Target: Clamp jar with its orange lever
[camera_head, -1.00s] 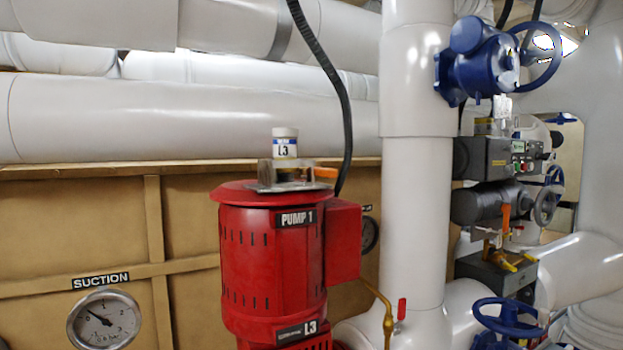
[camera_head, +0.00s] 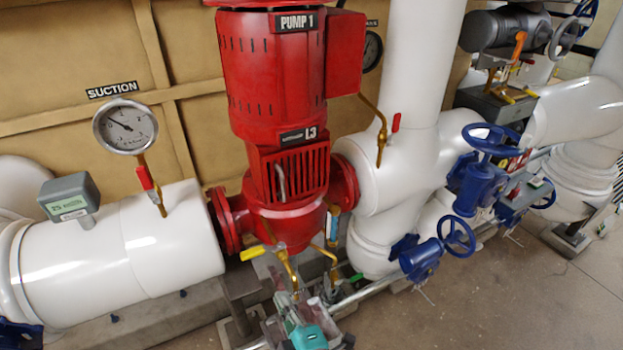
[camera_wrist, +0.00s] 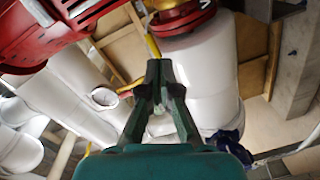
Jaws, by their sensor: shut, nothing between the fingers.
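The jar and the clamp with its orange lever are not visible in the current views. The top of the red pump (camera_head: 270,70) is cut off by the upper edge of the head view. My gripper (camera_head: 295,299) is low in the head view, in front of the pump's foot, with its teal body at the bottom edge. In the wrist view my gripper (camera_wrist: 158,68) has its dark fingers drawn together at the tips. Nothing is seen held between them.
Brass pipes and a yellow-handled valve (camera_head: 252,253) stick out close to my gripper. White pipes (camera_head: 122,255) lie on both sides of the pump. Blue handwheels (camera_head: 457,235) stand at the right. Bare floor (camera_head: 500,300) shows at the lower right.

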